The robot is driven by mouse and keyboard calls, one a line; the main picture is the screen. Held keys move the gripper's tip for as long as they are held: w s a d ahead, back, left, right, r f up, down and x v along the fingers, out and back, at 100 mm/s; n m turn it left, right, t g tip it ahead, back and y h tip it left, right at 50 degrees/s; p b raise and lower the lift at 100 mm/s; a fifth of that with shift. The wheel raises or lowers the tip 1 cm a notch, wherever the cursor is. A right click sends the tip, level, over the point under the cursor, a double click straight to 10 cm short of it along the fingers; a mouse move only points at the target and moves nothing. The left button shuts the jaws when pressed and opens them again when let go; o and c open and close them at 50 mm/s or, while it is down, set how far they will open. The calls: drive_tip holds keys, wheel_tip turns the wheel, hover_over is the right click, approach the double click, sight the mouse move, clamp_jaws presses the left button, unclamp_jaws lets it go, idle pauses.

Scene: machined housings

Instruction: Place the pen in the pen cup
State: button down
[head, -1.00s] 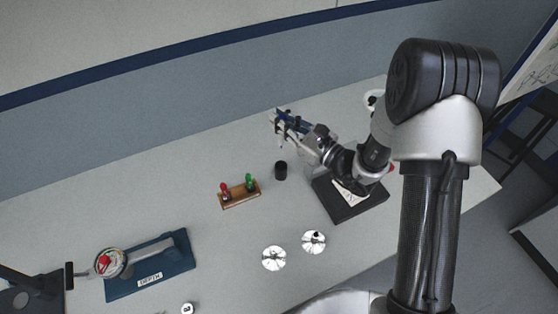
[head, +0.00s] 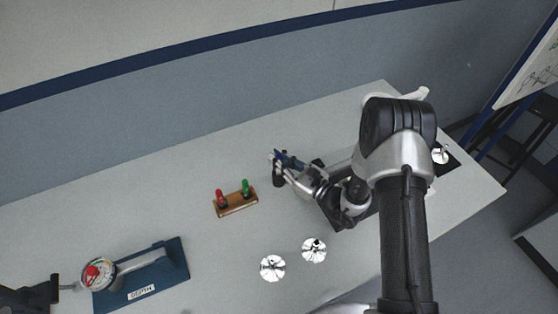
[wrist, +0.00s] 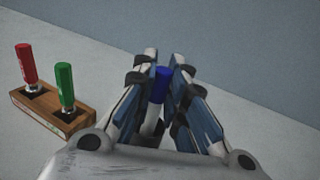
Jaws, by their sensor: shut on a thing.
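My gripper (head: 280,158) is shut on a pen with a blue cap and white body. In the wrist view the pen (wrist: 160,88) stands between the two fingers (wrist: 165,62), blue end up. The cup cannot be made out in the wrist view.
A wooden block (head: 237,204) with a red and a green pen stands left of the gripper. Two shiny round parts (head: 272,268) (head: 314,250) lie in front. A blue depth-gauge stand (head: 150,283) is at lower left. The table behind the block is clear.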

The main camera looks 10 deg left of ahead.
drive_tip(key=shift+f, duration=0.15)
drive_tip(key=c, duration=1.6)
unclamp_jaws()
drive_tip(key=shift+c, duration=0.2)
